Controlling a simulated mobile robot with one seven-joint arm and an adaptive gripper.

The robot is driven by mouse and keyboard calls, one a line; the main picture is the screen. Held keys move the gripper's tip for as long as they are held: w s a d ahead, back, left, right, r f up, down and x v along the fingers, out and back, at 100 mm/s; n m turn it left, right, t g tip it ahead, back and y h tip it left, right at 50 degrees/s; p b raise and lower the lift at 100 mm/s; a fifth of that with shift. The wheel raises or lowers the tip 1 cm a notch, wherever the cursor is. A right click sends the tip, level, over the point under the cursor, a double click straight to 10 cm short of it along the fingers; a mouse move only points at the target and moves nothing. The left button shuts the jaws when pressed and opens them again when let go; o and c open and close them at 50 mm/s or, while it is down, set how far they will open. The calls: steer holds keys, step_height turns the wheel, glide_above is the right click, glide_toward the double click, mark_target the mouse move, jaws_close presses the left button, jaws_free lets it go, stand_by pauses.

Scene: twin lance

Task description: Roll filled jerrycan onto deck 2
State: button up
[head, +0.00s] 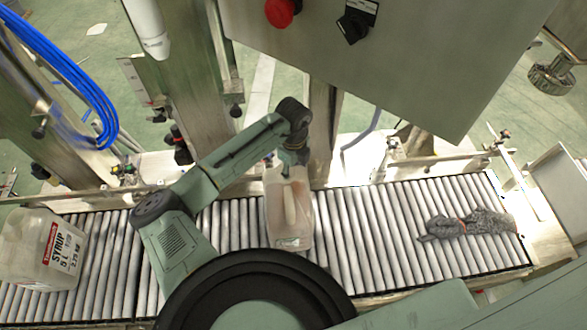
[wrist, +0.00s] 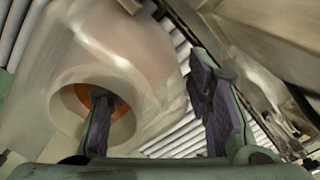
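A translucent jerrycan (head: 290,215) with a pale handle lies on the roller conveyor (head: 345,215) near the middle of the head view, with a faint pinkish tint. My gripper (head: 290,155) is at its far end. In the wrist view the jerrycan (wrist: 110,45) fills the upper left, with a round opening, orange inside. My gripper (wrist: 160,120) has its purple-padded fingers spread apart, one in front of that opening and the other to the right of the body. I cannot tell whether either finger touches. A second jerrycan (head: 40,250), labelled SYRUP, is at the far left.
A control box (head: 390,50) with a red button overhangs the far side. Rails and posts line the far edge. The rollers between the middle jerrycan and the glove are clear.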

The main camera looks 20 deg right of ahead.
steer(key=shift+s, duration=0.15)
jaws_close()
stand_by(0.4)
steer(key=shift+c, duration=0.8)
jaws_free()
steer(key=shift+r, duration=0.2)
steer(key=o, duration=0.5)
steer(key=shift+f, duration=0.15)
